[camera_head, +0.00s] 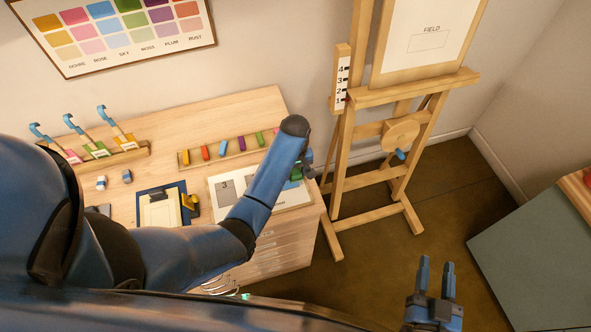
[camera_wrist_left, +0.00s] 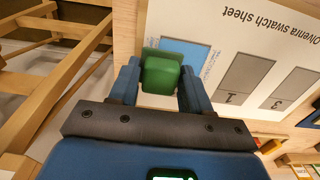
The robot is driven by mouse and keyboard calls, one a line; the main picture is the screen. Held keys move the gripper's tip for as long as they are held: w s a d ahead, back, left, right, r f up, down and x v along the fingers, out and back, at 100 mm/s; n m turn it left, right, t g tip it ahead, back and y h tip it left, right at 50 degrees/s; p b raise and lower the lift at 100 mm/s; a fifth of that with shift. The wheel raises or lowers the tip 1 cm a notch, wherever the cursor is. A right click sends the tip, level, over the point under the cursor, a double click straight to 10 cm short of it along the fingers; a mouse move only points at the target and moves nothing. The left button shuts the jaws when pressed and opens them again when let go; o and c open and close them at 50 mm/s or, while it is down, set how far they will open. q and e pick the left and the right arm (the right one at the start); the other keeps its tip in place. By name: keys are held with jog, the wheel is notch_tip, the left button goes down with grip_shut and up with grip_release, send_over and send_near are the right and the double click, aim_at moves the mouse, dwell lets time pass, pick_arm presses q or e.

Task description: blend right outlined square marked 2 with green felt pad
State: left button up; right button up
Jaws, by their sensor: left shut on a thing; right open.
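My left gripper (camera_wrist_left: 157,88) is shut on the green felt pad (camera_wrist_left: 161,76), which also shows in the head view (camera_head: 296,174). The pad is over the near edge of a blue filled square (camera_wrist_left: 188,28) on the white swatch sheet (camera_wrist_left: 226,30). I cannot tell whether it touches the paper. The pad or gripper hides part of that square, and I see no number on it. Grey squares marked 1 (camera_wrist_left: 243,78) and 3 (camera_wrist_left: 295,88) lie beside it. In the head view my left arm covers much of the sheet (camera_head: 277,199). My right gripper (camera_head: 436,262) is open and empty, off the table.
A tray (camera_head: 190,163) with several coloured sticks lies behind the sheet. A clipboard (camera_head: 146,192) and a rack of blue-hooked tools (camera_head: 146,150) are further left. A wooden easel (camera_head: 340,165) stands right of the table. Floor (camera_head: 440,190) shows between the easel and a grey-green surface (camera_head: 530,250).

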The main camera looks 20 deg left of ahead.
pick_arm(q)
jog(key=shift+d, duration=0.1)
jog(key=shift+f+b, duration=0.55)
jog(key=shift+f, duration=0.4)
dwell(0.4)
jog(key=shift+r, duration=0.1)
jog(key=shift+s+a+r+p, duration=0.1)
jog(key=shift+s+a+p, duration=0.45)
jog(key=shift+a+p, duration=0.35)
jog(key=shift+s+a, duration=0.25)
jog(key=shift+a, duration=0.1)
jog(key=shift+s+a+p, duration=0.4)
jog(key=shift+a+p, duration=0.1)
jog(key=shift+a, duration=0.1)
jog(key=shift+s+a+p, duration=0.35)
jog(key=shift+a+p, duration=0.1)
jog(key=shift+a, duration=0.1)
jog(key=shift+f, duration=0.2)
jog(key=shift+d, duration=0.2)
